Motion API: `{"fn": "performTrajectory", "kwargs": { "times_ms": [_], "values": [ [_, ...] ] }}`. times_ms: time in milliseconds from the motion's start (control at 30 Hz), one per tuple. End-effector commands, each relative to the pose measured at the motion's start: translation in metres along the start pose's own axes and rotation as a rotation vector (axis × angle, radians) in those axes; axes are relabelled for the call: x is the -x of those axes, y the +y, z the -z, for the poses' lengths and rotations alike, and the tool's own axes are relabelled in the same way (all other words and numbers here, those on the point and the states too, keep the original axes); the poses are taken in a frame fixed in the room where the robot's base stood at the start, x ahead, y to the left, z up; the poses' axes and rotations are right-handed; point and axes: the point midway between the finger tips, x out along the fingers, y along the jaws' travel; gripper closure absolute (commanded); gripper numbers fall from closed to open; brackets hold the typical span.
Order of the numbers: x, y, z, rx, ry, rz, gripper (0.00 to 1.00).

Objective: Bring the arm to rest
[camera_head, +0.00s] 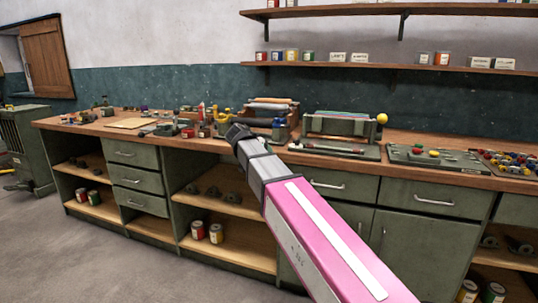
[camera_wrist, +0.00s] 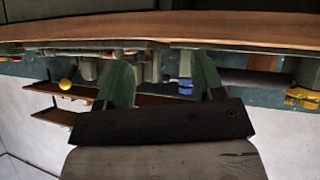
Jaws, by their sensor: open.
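My arm reaches from the lower right of the head view up and left towards the workbench (camera_head: 225,143), its pink and grey links in front of the cabinets. My gripper (camera_head: 237,131) is at the arm's far end, in front of the bench's front edge in the picture. Its fingers are hard to make out there. In the wrist view, which is upside down, my gripper (camera_wrist: 163,78) shows two dark green fingers spread apart with nothing between them. The bench edge and items on it lie beyond the fingers. Whether the gripper touches anything is not visible.
Tools and small parts crowd the bench around a grey-green machine (camera_head: 342,124) with a yellow knob (camera_head: 382,119). A green board (camera_head: 435,158) lies further right. Wall shelves (camera_head: 400,66) hang above. Cans (camera_head: 216,233) stand in the open cabinets. The floor (camera_head: 90,260) at left front is clear.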

Motion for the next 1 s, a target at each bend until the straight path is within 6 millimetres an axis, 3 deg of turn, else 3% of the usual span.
{"fn": "performTrajectory", "kwargs": {
  "times_ms": [200, 500, 800, 1000],
  "values": [
    [-0.071, 0.051, -0.088, 0.131, -0.197, 0.01, 0.38],
    [-0.14, 0.126, -0.215, 0.281, -0.484, 0.098, 0.38],
    [-0.165, 0.198, -0.335, 0.356, -0.732, 0.255, 0.38],
    [-0.164, 0.228, -0.387, 0.368, -0.83, 0.357, 0.38]
  ]
}}
